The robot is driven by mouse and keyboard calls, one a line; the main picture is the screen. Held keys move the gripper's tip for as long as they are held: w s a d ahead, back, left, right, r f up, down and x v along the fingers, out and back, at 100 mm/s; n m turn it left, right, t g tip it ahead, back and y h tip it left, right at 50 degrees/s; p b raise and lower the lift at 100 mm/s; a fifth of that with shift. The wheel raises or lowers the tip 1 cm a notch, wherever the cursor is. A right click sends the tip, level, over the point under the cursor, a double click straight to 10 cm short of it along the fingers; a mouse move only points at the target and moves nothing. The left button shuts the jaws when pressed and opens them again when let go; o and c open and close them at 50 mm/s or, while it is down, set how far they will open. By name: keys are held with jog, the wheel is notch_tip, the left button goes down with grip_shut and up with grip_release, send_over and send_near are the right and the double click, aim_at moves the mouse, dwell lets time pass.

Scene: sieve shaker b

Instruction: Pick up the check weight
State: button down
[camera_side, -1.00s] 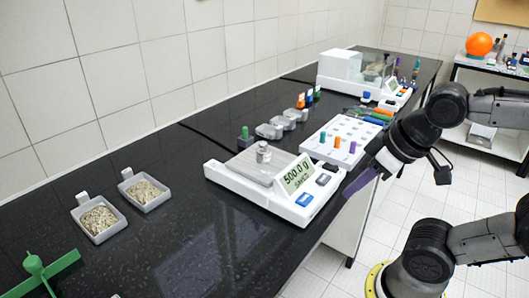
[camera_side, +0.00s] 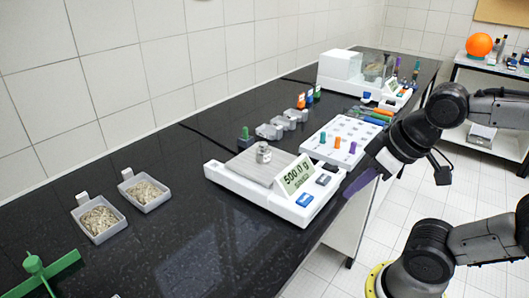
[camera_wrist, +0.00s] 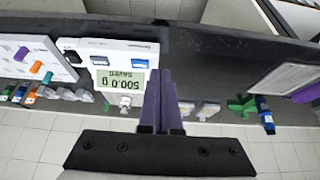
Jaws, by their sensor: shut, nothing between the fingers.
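The check weight (camera_side: 263,152), a small silver metal cylinder with a knob, stands upright on the pan (camera_side: 243,166) of a white balance (camera_side: 268,195). The balance display (camera_side: 298,174) reads 500.0 g. My gripper (camera_side: 362,183) has purple fingers and is off the counter's front edge, right of the balance and apart from the weight. In the wrist view the fingers (camera_wrist: 160,82) are together with nothing held.
A white rack (camera_side: 345,141) with coloured pegs stands behind the balance. Trays of grains (camera_side: 98,218) and a green part (camera_side: 38,268) are at the left. A second balance (camera_side: 350,72) stands at the far end. Dark counter in front of the trays is clear.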

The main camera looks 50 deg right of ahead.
jog(key=shift+c, duration=1.1)
grip_release()
